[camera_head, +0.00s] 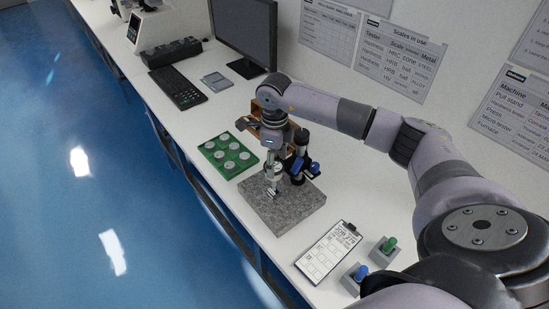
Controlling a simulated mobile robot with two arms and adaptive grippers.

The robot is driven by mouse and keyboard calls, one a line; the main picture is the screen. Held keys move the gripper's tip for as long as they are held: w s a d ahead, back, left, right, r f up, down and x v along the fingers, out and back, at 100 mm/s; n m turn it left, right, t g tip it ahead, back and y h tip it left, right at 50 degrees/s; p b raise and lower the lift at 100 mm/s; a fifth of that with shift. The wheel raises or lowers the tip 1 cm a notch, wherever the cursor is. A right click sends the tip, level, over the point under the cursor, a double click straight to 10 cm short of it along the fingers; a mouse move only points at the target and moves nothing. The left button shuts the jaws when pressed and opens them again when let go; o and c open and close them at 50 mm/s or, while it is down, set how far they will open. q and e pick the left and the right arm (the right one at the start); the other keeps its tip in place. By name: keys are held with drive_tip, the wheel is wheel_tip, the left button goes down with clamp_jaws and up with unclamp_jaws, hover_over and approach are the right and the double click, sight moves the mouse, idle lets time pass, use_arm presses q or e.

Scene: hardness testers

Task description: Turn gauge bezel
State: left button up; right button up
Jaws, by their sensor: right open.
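A granite block (285,212) lies on the white bench, with a small stand on it that has a dark upright and blue knobs (314,168). A small pale metal gauge-like part (273,172) shows at the stand, above the granite. Its dial face and bezel cannot be made out. My right arm comes in from the right and reaches down over the stand. My right gripper (279,160) is open, close to the gauge part. Whether its fingers touch the part cannot be told at this size. My left gripper is not in view.
A green tray (245,160) with several pale discs lies left of the granite. A brown wooden holder (259,107) stands behind my gripper. A clipboard (327,252) and green (389,245) and blue (361,273) knobbed blocks lie at front right. A keyboard (177,86) and monitor (245,33) stand farther back.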

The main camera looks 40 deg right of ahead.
drive_tip(key=shift+a, duration=0.1)
drive_tip(key=c, duration=0.9)
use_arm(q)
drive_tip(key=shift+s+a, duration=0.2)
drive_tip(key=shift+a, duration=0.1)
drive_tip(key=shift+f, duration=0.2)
use_arm(e)
drive_tip(key=shift+f+m, duration=0.1)
drive_tip(key=shift+m, duration=0.2)
drive_tip(key=m+b, duration=0.2)
drive_tip(key=m, duration=0.1)
drive_tip(key=shift+m, duration=0.3)
use_arm(q)
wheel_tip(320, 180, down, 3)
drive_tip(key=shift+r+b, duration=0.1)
drive_tip(key=shift+b, duration=0.5)
use_arm(e)
drive_tip(key=m, duration=0.4)
drive_tip(key=shift+m, duration=0.3)
drive_tip(key=o, duration=0.9)
